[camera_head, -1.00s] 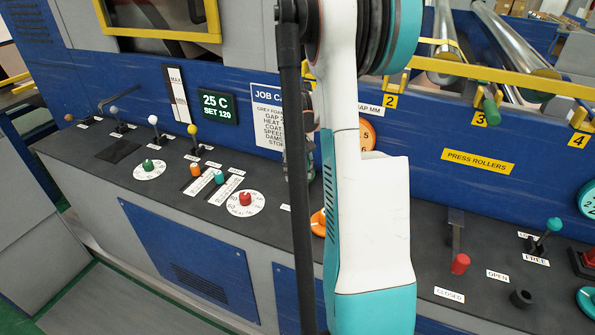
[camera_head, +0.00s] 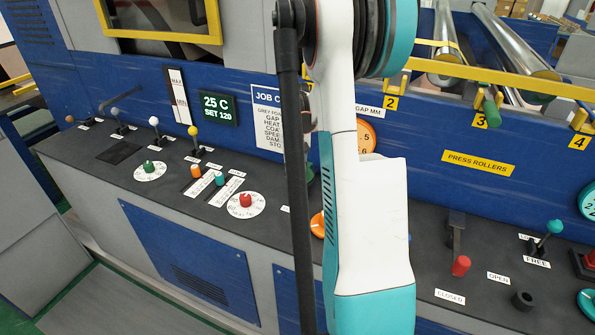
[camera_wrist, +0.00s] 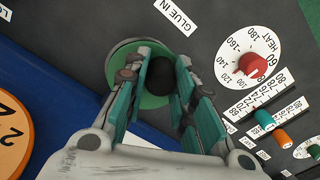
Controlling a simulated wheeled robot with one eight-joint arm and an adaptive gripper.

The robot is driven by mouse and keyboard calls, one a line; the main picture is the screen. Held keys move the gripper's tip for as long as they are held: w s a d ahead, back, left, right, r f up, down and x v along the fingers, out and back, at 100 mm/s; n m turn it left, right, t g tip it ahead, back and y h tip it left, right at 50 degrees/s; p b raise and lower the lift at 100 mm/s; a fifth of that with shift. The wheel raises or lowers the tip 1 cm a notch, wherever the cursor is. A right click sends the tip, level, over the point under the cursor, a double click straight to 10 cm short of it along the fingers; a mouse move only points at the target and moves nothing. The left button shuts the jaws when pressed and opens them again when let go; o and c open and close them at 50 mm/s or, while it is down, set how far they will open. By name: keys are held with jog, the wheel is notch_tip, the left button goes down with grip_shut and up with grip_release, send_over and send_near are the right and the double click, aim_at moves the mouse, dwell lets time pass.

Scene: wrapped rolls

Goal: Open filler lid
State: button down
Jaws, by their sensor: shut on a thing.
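The filler lid is a green disc (camera_wrist: 151,101) with a round black knob (camera_wrist: 162,75) on it, beside the "GLUE IN" label (camera_wrist: 178,16) in the wrist view. My gripper (camera_wrist: 163,80) has its teal fingers on either side of the knob and is shut on it. The fingers cover parts of the disc, and I cannot tell how far it is tilted or raised. In the head view my arm hides the gripper and nearly all of the lid.
The white heat dial (camera_wrist: 249,57) with its red knob and the sliders (camera_wrist: 265,119) lie to the right in the wrist view. An orange dial (camera_wrist: 12,135) is at the left. In the head view, a red-tipped lever (camera_head: 460,265) stands right of my arm.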

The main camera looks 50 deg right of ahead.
jog(key=w+m, duration=0.3)
jog(key=m, duration=0.1)
jog(key=shift+w, duration=0.2)
jog(key=w+d+m, duration=0.7)
jog(key=m, duration=0.7)
jog(key=shift+d+p, duration=0.3)
jog(key=shift+p, duration=0.05)
jog(key=c, duration=1.3)
grip_release()
jog(key=shift+c, duration=0.2)
